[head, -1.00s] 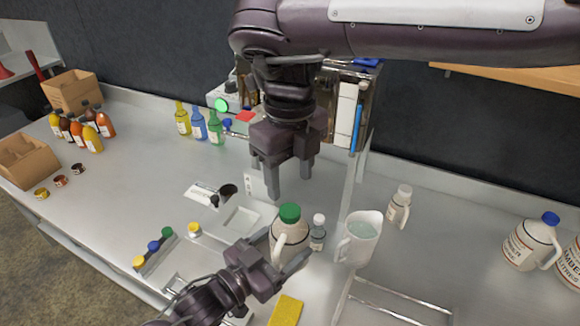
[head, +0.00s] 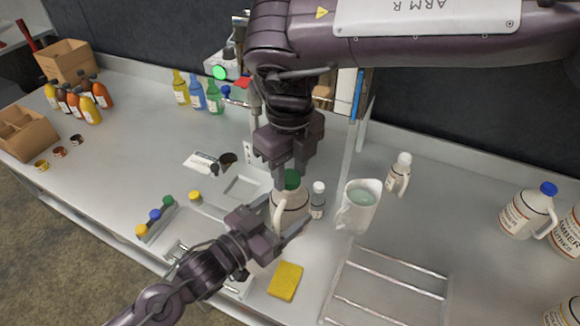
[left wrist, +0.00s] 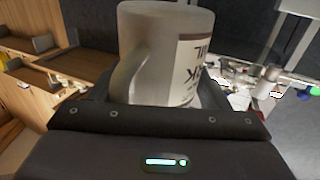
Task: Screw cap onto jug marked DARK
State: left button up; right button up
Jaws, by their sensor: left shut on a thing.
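The off-white jug (head: 288,211) stands upright near the middle of the bench, with a green cap (head: 292,180) on its mouth. How far the cap is screwed down cannot be seen. My left gripper (head: 291,235) is shut on the jug's body from the front.
A small capped bottle (head: 318,200) and a pitcher of pale liquid (head: 359,206) stand close at the jug's right. A yellow sponge (head: 286,281) and a wire rack (head: 389,291) lie in front. Spare caps (head: 155,215) sit in a strip at left.

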jog(key=c, duration=0.5)
jog(key=m, duration=0.6)
jog(key=shift+c, duration=0.2)
jog(key=m, duration=0.7)
jog(key=shift+d, duration=0.1)
jog(key=m, duration=1)
jog(key=shift+m, duration=0.4)
jog(key=m, duration=0.3)
jog(key=shift+m, duration=0.4)
jog(key=o, duration=1.1)
jog(key=shift+o, duration=0.2)
